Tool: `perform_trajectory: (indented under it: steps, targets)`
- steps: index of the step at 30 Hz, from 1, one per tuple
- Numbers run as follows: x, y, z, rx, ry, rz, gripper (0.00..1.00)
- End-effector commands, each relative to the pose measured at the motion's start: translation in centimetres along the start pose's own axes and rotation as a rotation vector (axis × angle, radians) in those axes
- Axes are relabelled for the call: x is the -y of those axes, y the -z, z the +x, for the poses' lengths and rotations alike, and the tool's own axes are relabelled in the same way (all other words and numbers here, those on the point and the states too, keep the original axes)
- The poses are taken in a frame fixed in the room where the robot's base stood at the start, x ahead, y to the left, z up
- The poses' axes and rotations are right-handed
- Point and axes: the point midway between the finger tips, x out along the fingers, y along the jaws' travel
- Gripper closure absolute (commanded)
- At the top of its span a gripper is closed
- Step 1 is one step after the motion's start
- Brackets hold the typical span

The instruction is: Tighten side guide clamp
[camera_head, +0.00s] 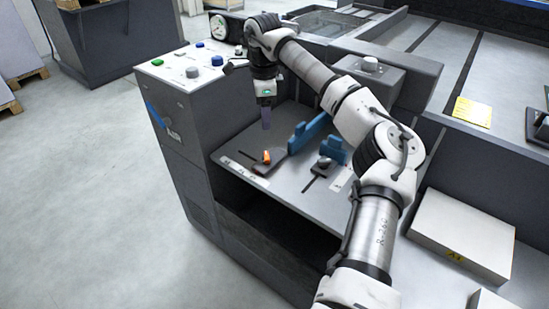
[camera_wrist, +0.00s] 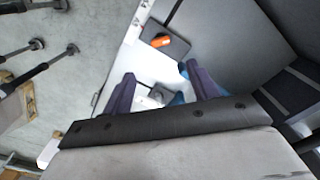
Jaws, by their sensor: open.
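An orange clamp lever (camera_head: 266,156) sits on a dark plate at the left of the grey shelf. In the wrist view the lever (camera_wrist: 160,40) lies ahead of the fingertips. A dark round knob (camera_head: 324,162) stands further right, by a blue guide block (camera_head: 331,150); a longer blue guide (camera_head: 308,131) stands behind. In the wrist view a grey knob (camera_wrist: 157,95) shows between the fingers. My gripper (camera_head: 266,118) points down above the shelf, apart from the clamp. Its two dark fingers (camera_wrist: 160,72) are spread with nothing held. I cannot tell which clamp is the side guide's.
A control panel (camera_head: 178,72) with coloured buttons and a dial gauge (camera_head: 219,28) stands left of the arm. A grey box with a knob (camera_head: 371,68) rises behind the guides. A white box (camera_head: 459,232) lies at the right.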

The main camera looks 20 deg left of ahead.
Motion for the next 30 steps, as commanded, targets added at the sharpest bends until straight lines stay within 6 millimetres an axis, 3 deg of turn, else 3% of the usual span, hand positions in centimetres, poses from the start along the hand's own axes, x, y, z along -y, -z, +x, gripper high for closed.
perform_trajectory:
  steps: [5,21,30]
  targets:
    - [0.0,0.3,1.6,-0.007,-0.005,0.002,0.41]
    - [-0.1,0.2,11.9,-0.003,-0.004,0.001,0.41]
    - [-0.1,0.2,13.7,-0.005,-0.002,0.001,0.41]
